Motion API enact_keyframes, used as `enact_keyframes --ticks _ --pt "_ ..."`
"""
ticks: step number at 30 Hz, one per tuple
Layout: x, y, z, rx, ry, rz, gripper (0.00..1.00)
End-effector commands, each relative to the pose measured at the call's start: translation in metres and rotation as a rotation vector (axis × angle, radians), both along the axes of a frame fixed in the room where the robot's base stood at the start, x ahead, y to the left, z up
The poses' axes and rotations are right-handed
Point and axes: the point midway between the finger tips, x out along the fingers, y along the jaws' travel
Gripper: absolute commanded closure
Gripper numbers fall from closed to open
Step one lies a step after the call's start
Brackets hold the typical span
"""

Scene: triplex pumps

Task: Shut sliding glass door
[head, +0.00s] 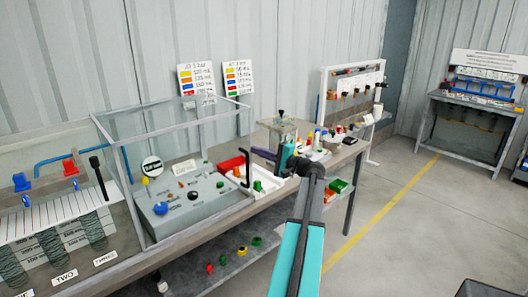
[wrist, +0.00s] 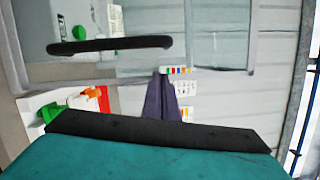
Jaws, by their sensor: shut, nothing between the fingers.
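The glass enclosure (head: 178,127) with a pale metal frame stands on the bench around a grey control panel. A black bar handle (head: 247,163) stands upright near its right front corner; in the wrist view this handle (wrist: 110,45) runs across the upper left, over clear glass. The glass is hard to see, so I cannot tell how far the sliding door is open. My gripper (head: 255,152) is shut and empty, just right of the handle. In the wrist view its fingertips (wrist: 163,74) lie below the handle's right end, apart from it in the picture; contact is unclear.
A red bin (head: 231,163) and a white tray (head: 268,184) with green parts sit near the handle. A vise-like fixture (head: 281,127) and small parts crowd the bench to the right. Grey floor (head: 400,220) in front is open. Another bench (head: 470,110) stands far right.

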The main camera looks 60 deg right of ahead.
Motion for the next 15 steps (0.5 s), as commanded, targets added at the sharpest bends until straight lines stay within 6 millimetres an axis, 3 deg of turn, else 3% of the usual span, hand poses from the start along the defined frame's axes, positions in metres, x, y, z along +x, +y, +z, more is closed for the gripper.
enact_keyframes --ticks 9,15 --pt "0.006 0.025 0.006 0.000 -0.001 0.000 1.00" --pt "0.008 0.030 0.007 -0.001 -0.001 0.000 1.00"
